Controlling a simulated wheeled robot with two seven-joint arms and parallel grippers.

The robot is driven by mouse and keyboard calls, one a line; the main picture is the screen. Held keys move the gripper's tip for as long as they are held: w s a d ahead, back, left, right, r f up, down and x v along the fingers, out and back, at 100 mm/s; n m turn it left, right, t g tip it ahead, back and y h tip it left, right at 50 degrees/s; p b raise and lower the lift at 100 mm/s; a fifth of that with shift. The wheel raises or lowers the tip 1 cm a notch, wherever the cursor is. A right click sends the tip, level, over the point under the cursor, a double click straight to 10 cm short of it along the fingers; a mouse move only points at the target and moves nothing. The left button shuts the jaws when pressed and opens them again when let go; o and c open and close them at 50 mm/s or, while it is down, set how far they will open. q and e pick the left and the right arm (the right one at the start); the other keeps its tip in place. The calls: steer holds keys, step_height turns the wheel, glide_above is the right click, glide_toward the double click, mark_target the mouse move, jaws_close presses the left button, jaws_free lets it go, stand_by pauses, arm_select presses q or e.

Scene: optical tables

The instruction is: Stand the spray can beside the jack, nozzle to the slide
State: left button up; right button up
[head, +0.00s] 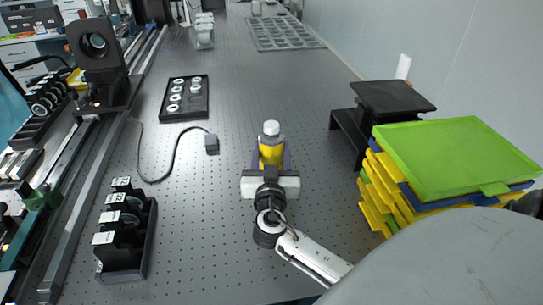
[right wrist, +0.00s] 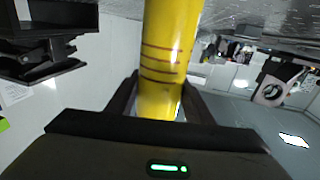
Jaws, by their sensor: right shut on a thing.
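The spray can (head: 271,150), yellow with a grey shoulder and pale cap, looks upright near the middle of the table. My right gripper (head: 270,172) is shut on it from the near side. In the right wrist view the yellow body with dark red bands (right wrist: 165,50) sits between the fingers (right wrist: 160,103). I cannot tell whether its base touches the table or which way its nozzle points. The black jack (head: 392,98) stands to the right, apart from the can; it also shows in the right wrist view (right wrist: 45,50). The slide (head: 85,185) runs along the left side. My left gripper is out of view.
Stacked trays, green on top (head: 450,155), stand right, near the jack. The table between can and jack is clear.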

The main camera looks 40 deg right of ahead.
mark_target(271, 124)
step_height(271, 124, up, 8)
steer(key=shift+r, duration=0.2)
steer(key=shift+a+r, duration=0.15)
steer(key=shift+r, duration=0.15)
steer(key=s+a+f+n+t+y, duration=0.2)
steer(key=s+a+n+y, duration=0.2)
steer(key=a, duration=0.6)
steer(key=s+a+f+n+t+y, duration=0.1)
steer(key=s+a+n+y, duration=0.3)
steer(key=s+a+y, duration=0.4)
steer(key=s+a+t, duration=0.1)
steer(key=s+a, duration=0.1)
steer(key=s, duration=0.1)
steer(key=shift+a+f+n+t, duration=0.15)
steer(key=shift+f+n+t, duration=0.15)
steer(key=shift+f+t, duration=0.1)
